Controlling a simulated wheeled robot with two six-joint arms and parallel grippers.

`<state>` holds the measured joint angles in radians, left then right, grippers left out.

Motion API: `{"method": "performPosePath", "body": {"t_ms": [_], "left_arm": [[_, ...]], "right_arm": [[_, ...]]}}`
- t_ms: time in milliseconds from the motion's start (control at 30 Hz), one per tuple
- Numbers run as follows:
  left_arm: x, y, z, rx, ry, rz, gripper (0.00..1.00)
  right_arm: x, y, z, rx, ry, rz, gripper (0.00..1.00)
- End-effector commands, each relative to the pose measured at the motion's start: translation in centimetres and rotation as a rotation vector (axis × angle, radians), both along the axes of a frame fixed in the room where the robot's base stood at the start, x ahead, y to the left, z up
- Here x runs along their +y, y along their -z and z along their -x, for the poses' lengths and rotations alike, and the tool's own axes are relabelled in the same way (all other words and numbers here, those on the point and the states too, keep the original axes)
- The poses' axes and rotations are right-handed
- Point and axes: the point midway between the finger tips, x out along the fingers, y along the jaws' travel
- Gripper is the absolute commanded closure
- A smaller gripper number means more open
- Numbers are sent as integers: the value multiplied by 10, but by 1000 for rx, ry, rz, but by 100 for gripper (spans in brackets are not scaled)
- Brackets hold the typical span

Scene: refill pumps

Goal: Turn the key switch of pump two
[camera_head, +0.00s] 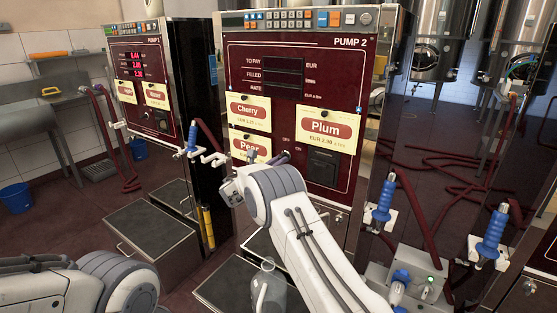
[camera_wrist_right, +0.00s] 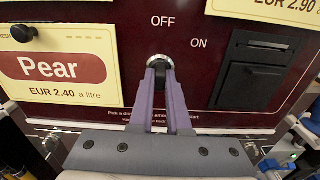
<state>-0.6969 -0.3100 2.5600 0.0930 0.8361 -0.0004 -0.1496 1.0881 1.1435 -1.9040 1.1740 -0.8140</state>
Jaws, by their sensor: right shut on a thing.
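Pump 2 (camera_head: 230,60) is a dark red panel with dark displays in the head view. Its key switch (camera_wrist_right: 160,61), a round metal one, sits below the OFF mark, with ON to its upper right, in the right wrist view. My right gripper (camera_wrist_right: 160,75) reaches straight up to the switch, its two purple fingers shut on the key part, which they mostly hide. In the head view the right gripper (camera_head: 280,157) is at the panel beside the Pear card, partly hidden by my arm. My left gripper is out of view; only its arm shows at the bottom left.
Cherry (camera_head: 248,118), Plum (camera_head: 325,148) and Pear (camera_head: 240,144) cards hang on the panel around the switch. A dark slot unit (camera_wrist_right: 250,86) is right of it. Pump 1 (camera_head: 140,41), with lit red displays, stands left. Blue-handled nozzles (camera_head: 384,200) hang at right; a jug (camera_head: 268,280) stands below.

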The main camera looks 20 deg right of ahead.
Motion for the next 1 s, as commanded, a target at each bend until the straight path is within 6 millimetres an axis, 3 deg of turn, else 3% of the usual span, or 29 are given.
{"method": "performPosePath", "body": {"t_ms": [600,633,700,1000], "left_arm": [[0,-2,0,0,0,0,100],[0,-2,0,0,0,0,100],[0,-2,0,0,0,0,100],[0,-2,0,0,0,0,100]], "right_arm": [[1,4,1,42,0,26,100],[1,4,1,42,0,26,77],[1,4,1,41,0,26,55],[1,1,0,36,-1,25,55]]}}
